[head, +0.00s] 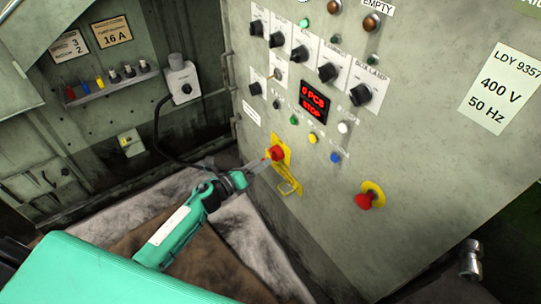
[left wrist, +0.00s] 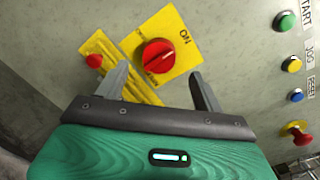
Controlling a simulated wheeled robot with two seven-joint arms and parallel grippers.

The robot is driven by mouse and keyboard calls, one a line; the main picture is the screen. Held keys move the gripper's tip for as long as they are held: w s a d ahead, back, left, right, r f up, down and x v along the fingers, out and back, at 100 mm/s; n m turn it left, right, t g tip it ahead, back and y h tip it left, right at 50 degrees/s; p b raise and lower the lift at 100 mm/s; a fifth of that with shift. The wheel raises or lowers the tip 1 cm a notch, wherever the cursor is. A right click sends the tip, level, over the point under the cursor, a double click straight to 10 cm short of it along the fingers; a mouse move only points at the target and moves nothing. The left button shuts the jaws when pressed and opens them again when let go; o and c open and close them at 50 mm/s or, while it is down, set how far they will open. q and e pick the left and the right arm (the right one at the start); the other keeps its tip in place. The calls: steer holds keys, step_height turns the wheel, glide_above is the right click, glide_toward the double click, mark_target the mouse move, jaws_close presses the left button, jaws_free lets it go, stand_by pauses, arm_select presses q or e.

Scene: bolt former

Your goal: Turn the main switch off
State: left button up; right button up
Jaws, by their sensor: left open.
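The main switch (left wrist: 158,55) is a red rotary knob on a yellow plate (left wrist: 180,32). The word ON is readable at the plate's right, and the knob has a pale line across it. In the head view the red knob (head: 277,152) sits low on the cabinet's panel. My left gripper (head: 262,165) is right in front of it. In the left wrist view my left gripper (left wrist: 160,72) is open, with one finger on either side of the knob's lower area. I cannot tell whether the fingers touch it. My right gripper is not in view.
A yellow bracket (head: 289,187) is just below the switch; a red emergency button (head: 365,200) is to the right. Several black knobs (head: 300,54) and a red display (head: 313,102) reading "0 PCS STOP" are above. A grey socket box (head: 182,80) with a cable is at left.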

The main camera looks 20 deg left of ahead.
mark_target(272, 156)
arm_select(q)
steer(key=shift+x, duration=2.75)
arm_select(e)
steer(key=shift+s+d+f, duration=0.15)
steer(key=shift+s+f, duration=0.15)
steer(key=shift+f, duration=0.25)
arm_select(q)
steer(key=c, duration=1)
steer(key=shift+o, duration=0.2)
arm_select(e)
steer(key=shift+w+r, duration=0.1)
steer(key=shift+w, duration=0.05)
